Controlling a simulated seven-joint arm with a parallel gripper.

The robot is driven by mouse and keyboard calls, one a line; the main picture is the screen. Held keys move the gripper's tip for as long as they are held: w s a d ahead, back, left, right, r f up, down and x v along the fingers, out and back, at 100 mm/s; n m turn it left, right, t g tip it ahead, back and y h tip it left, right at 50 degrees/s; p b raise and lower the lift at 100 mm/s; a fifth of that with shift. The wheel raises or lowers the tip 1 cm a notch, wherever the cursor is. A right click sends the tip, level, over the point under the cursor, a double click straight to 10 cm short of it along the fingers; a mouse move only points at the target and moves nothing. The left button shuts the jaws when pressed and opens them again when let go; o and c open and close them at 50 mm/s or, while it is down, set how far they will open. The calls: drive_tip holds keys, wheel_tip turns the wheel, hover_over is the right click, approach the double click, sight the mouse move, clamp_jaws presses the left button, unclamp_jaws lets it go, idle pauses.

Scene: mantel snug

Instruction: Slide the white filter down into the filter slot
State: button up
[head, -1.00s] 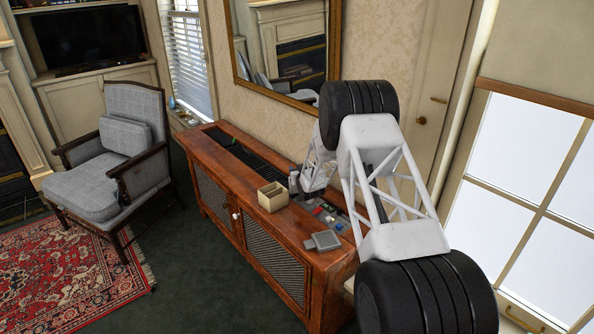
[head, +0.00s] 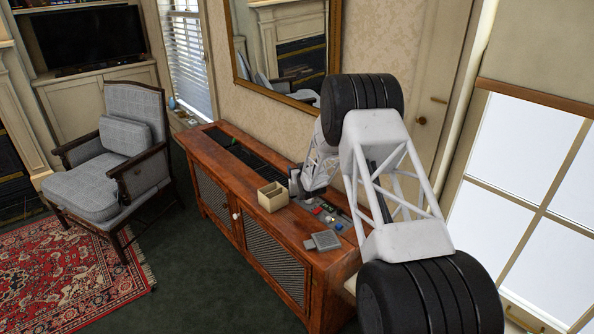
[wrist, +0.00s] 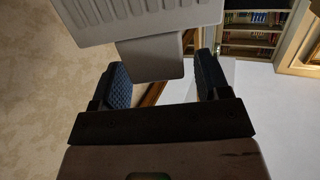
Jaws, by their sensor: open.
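In the wrist view, a pale ribbed panel with a plain tab (wrist: 155,57), apparently the white filter (wrist: 150,18), fills the top centre. My gripper (wrist: 164,68) is open, with one dark, blue-padded finger on each side of the tab. The tab's lower left edge is very close to the left finger; I cannot tell whether they touch. The panel's upper part is out of the frame. In the head view my gripper is hard to make out behind my forearm, above the cabinet's right half. I cannot identify the filter slot in either view.
The wooden cabinet (head: 265,254) stands along the wall under a mirror. On it are a tan divided box (head: 273,198), a grey square plate with a tab (head: 326,240) near the front edge, and several small coloured pieces. An armchair (head: 100,165) stands left, with open floor between.

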drive_tip(key=v, duration=1)
drive_tip(key=shift+s, duration=0.4)
drive_tip(key=shift+d, duration=0.1)
drive_tip(key=shift+r, duration=0.15)
idle(0.4)
drive_tip(key=s+d+r+m+g+h, duration=0.1)
drive_tip(key=s+d+r+h, duration=0.1)
drive_tip(key=s+d+r, duration=0.35)
drive_tip(key=s+d+r+g+h, duration=0.1)
drive_tip(key=s+d+r, duration=0.2)
drive_tip(key=r, duration=0.6)
drive_tip(key=s+d+r+m+g+h, duration=0.1)
drive_tip(key=s+d+r+g, duration=0.1)
drive_tip(key=s+d+r, duration=0.5)
drive_tip(key=s+d+r+m+g+h, duration=0.15)
drive_tip(key=s+r, duration=0.35)
drive_tip(key=s, duration=0.7)
drive_tip(key=s+d+r+g, duration=0.1)
drive_tip(key=s+d+g, duration=0.1)
drive_tip(key=s, duration=1.2)
drive_tip(key=s+d+r+m+g, duration=0.1)
drive_tip(key=s+d+g, duration=0.1)
drive_tip(key=s, duration=1.2)
drive_tip(key=s+d+r+g+h, duration=0.1)
drive_tip(key=s+d+g, duration=0.2)
drive_tip(key=s, duration=1.1)
drive_tip(key=shift+r, duration=0.25)
